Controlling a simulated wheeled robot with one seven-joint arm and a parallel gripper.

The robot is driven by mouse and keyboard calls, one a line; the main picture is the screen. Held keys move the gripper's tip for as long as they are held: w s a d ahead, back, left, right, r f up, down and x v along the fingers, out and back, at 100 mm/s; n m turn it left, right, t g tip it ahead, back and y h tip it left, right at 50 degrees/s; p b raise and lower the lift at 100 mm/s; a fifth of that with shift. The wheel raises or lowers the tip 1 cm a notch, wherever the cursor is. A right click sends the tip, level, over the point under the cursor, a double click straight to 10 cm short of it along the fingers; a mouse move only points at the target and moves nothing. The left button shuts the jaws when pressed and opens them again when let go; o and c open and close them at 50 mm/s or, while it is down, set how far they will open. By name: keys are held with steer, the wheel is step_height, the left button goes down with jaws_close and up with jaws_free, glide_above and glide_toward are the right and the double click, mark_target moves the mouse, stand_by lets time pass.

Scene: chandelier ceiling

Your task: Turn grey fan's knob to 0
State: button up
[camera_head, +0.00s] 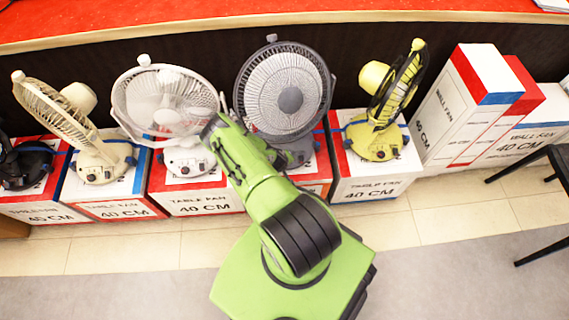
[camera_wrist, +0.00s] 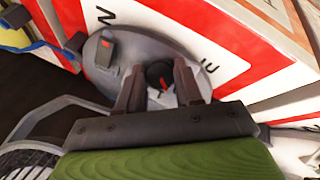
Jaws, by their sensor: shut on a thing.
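The grey fan (camera_head: 288,88) stands on a red and white box, with a round grille and a grey base. In the wrist view, its grey base (camera_wrist: 217,57) carries a dark round knob (camera_wrist: 157,72) with a red mark. My gripper (camera_wrist: 158,84) has a finger on either side of the knob and is shut on it. The fingers partly cover the knob and its dial markings, so I cannot read its setting. In the head view, my green arm covers part of the fan's base and hides the knob and my fingertips.
A white fan (camera_head: 165,100) stands close on the left and a yellow fan (camera_head: 380,130) on the right. A cream fan (camera_head: 92,150) is farther left. Tall fan boxes (camera_head: 452,105) and a black chair (camera_head: 540,170) stand at the right. The front floor is clear.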

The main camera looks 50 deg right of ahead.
steer(key=shift+a+n+h+b, duration=0.1)
steer(key=shift+n+h+b, duration=0.35)
steer(key=shift+n, duration=0.95)
steer(key=o, duration=1)
steer(key=shift+o, duration=0.2)
steer(key=p+v, duration=0.6)
steer(key=v, duration=0.9)
steer(key=shift+a+r, duration=0.2)
steer(key=shift+a, duration=0.15)
steer(key=shift+w, duration=0.1)
